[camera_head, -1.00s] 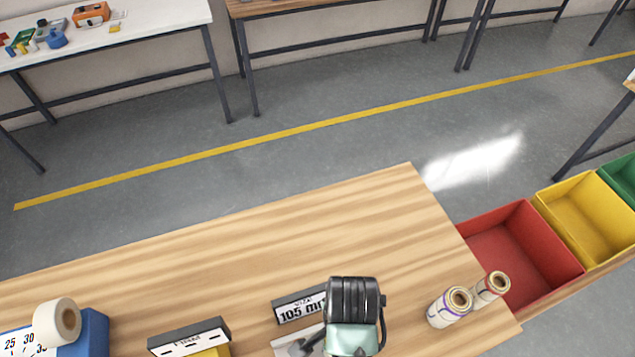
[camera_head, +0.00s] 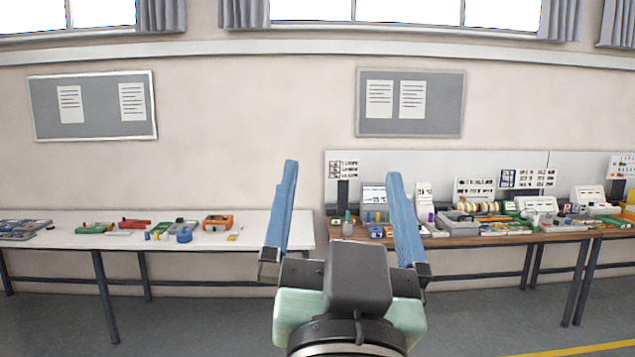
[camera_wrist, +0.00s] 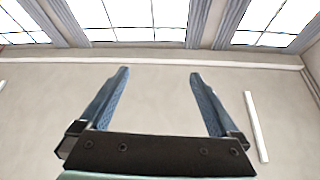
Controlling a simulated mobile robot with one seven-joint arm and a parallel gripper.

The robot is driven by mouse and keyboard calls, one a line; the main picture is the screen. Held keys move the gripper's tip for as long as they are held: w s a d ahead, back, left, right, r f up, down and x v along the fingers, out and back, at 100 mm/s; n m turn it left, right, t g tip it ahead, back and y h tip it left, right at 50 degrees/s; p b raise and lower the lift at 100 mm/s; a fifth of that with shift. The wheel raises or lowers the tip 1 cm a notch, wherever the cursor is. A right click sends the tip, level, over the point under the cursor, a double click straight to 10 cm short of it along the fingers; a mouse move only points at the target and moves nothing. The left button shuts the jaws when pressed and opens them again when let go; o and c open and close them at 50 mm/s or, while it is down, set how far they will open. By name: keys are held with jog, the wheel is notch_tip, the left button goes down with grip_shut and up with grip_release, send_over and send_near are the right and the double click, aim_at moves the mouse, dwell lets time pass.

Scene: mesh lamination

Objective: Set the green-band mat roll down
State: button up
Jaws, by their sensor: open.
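My gripper (camera_head: 340,170) is raised in front of the body camera, its two blue fingers wide apart and pointing up, with nothing between them. The wrist view also shows the gripper (camera_wrist: 158,75) open and empty, facing the upper wall and windows. The green-band mat roll cannot be made out in either view. The near workbench is out of view.
A white table (camera_head: 255,218) with small tools stands along the far wall at left. A wooden bench (camera_head: 480,240) crowded with boxes and small goods stands at right. Two grey notice boards (camera_head: 140,128) (camera_head: 437,127) hang above. Grey floor (camera_head: 200,318) lies between.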

jog(key=s+a+r+n+t, duration=0.2)
jog(key=s+r+t, duration=0.2)
jog(key=s+r, duration=0.3)
jog(key=shift+r+y, duration=0.4)
jog(key=shift+r, duration=0.5)
jog(key=shift+a, duration=0.1)
